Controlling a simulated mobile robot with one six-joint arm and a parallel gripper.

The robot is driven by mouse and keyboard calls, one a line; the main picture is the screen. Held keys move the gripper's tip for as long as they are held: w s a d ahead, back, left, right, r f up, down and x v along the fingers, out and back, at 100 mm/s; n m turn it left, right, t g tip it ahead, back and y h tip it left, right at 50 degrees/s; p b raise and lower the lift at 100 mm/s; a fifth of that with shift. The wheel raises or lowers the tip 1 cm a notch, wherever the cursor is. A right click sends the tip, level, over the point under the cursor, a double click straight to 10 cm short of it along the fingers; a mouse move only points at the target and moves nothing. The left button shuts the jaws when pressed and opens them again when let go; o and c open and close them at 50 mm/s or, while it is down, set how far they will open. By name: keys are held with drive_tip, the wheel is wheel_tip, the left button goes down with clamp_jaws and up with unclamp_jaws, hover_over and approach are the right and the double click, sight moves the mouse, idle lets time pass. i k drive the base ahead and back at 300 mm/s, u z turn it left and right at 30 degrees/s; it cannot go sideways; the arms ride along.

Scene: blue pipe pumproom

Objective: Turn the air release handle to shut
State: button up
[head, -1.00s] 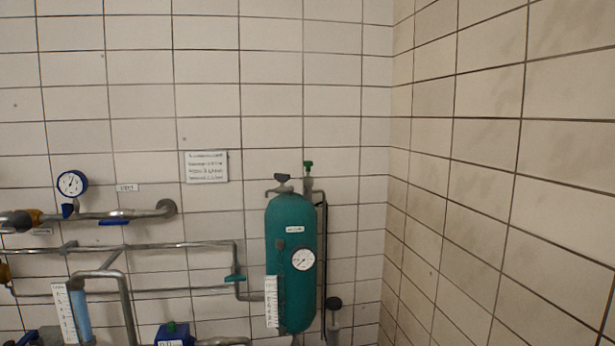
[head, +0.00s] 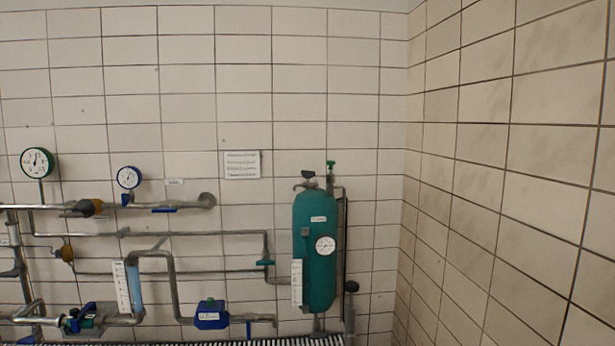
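A teal upright tank (head: 315,252) hangs on the tiled wall near the right corner in the head view. On its top sits a small dark handle (head: 308,174) over a short metal fitting. Just right of it a small green handle (head: 331,164) tops a thin vertical pipe. I cannot tell which of these is the air release handle, as the labels are too small to read. A round dark knob (head: 351,287) sits low to the right of the tank. My gripper is not in view.
A blue boxed device (head: 211,314) sits low. A grating (head: 300,341) crosses the bottom edge. The right wall (head: 500,170) closes that side.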

sight(309, 174)
drive_tip(key=z, duration=0.75)
drive_tip(key=k, duration=0.1)
drive_tip(key=u, duration=1.3)
drive_tip(key=i, duration=0.7)
drive_tip(key=u, duration=1.1)
drive_tip(key=i, duration=0.4)
drive_tip(key=z, duration=0.15)
